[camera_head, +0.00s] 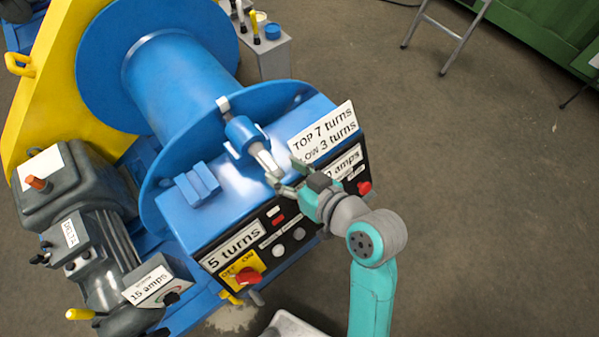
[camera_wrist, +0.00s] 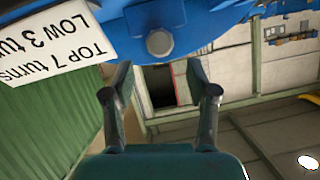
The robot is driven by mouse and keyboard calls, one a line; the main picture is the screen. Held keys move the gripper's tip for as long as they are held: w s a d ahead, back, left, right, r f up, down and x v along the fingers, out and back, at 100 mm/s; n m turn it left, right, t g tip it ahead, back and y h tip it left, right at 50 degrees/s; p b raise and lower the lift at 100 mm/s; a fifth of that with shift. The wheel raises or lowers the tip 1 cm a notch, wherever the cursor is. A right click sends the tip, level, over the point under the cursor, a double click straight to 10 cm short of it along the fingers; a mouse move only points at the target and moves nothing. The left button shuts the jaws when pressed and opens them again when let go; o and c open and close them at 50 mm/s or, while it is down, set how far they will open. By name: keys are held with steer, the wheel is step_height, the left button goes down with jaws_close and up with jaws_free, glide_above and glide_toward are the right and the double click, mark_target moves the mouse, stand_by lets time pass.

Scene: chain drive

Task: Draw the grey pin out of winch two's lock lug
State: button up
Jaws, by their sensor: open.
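The blue lock lug (camera_head: 243,134) stands on top of the blue winch housing, beside the drum flange. A light grey pin (camera_head: 262,157) sticks out of it toward my gripper. In the wrist view, a round grey end (camera_wrist: 159,41), which looks like the pin's, shows against blue metal (camera_wrist: 150,17). My gripper (camera_head: 284,173) is open at the pin's near end. In the wrist view its two fingers (camera_wrist: 159,78) are spread, with the grey end beyond and between the tips. Nothing is held. I cannot tell how deep the pin sits.
A white sign (camera_head: 325,130) reading "TOP 7 turns" stands close beside my gripper. The control panel with a red knob (camera_head: 247,277) lies below. A blue block (camera_head: 198,184) sits on the housing. A grey motor (camera_head: 75,185) is at left. Open floor (camera_head: 480,190) lies at right.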

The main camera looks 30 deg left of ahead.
mark_target(264, 158)
steer(key=x, duration=0.8)
steer(key=shift+a, duration=0.2)
steer(key=shift+f, duration=0.1)
jaws_close()
